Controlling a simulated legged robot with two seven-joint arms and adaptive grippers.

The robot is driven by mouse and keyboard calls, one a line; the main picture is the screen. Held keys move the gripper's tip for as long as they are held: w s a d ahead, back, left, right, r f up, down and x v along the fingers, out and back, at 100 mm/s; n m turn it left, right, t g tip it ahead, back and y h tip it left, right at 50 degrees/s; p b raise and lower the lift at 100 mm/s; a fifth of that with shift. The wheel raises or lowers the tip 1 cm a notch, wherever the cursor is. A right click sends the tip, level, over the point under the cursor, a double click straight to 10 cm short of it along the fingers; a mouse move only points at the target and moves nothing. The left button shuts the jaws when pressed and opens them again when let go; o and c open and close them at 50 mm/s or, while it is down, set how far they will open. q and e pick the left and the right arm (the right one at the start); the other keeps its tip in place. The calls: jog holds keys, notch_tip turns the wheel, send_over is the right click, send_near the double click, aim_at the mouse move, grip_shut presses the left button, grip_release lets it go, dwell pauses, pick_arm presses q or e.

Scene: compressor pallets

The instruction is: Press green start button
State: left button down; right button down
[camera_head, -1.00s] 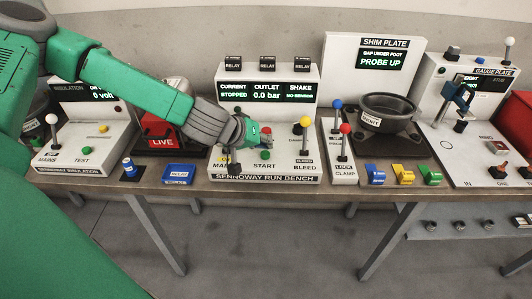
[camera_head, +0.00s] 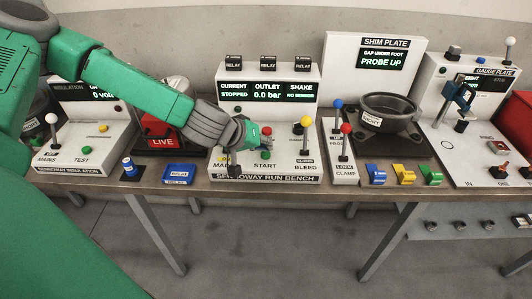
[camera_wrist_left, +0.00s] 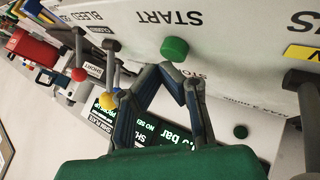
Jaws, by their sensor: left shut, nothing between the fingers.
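The green start button (camera_head: 264,156) sits above the START label on the white run bench (camera_head: 301,158), partly beside my left gripper (camera_head: 257,149) in the head view. In the left wrist view the green button (camera_wrist_left: 174,48) shows clear, just beyond the fingertips of my left gripper (camera_wrist_left: 163,70). The fingers are shut and empty, with their tips close to the button. I cannot tell whether they touch it. The bench display reads STOPPED and 0.0 bar. My right gripper is not in view.
A red button (camera_head: 267,130) is close by the gripper. A yellow-knobbed lever (camera_head: 305,123) stands to the right, and a black lever (camera_head: 233,170) at the front left. Blue (camera_head: 338,104) and red (camera_head: 346,129) knobbed levers stand farther right.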

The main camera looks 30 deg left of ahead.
aim_at(265, 153)
pick_arm(q)
jog(key=shift+f+b, duration=0.3)
jog(key=shift+f, duration=0.3)
dwell(0.7)
dwell(0.4)
jog(key=shift+r+p, duration=1)
jog(key=shift+p, duration=0.05)
notch_tip(265, 153, up, 5)
jog(key=p, duration=0.5)
jog(key=shift+a, duration=0.1)
jog(key=shift+f, duration=0.1)
